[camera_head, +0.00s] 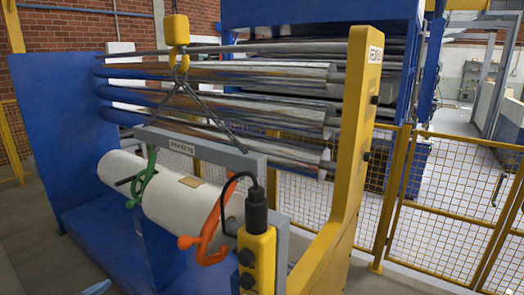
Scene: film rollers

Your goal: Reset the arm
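Neither of my grippers shows clearly in the head view. A white film roll (170,190) hangs level in the middle, under a grey lifting beam (198,150). A green hook (144,176) and an orange hook (211,222) reach from the beam around the roll. A yellow crane hook block (177,32) holds the beam by dark slings. A yellow control pendant (257,262) with dark buttons hangs on a black cable at the roll's right end.
Several shiny metal rollers (220,72) span between a blue panel (55,130) and a yellow upright (350,140). A yellow mesh fence (450,205) stands to the right. A small pale blue piece at the bottom left edge is cut off and unclear.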

